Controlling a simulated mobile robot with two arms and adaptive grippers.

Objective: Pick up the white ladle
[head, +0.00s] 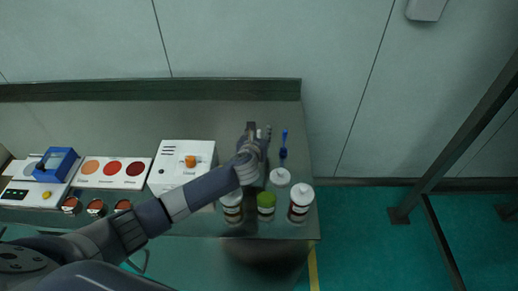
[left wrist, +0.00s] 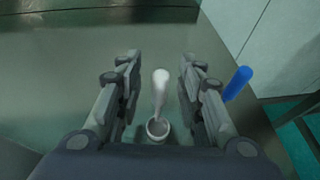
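In the left wrist view the white ladle (left wrist: 159,96) lies between the two fingers of my left gripper (left wrist: 161,62). Its handle points away and its small round bowl is nearer the palm. The fingers are open, one on each side, with visible gaps to the handle. In the head view my left gripper (head: 258,132) is over the right part of the table, and it mostly hides the ladle there. My right gripper is in neither view.
A blue tool (head: 283,145) stands just right of the gripper. A white box (head: 170,155) with an orange knob is left on the metal table (head: 230,110).

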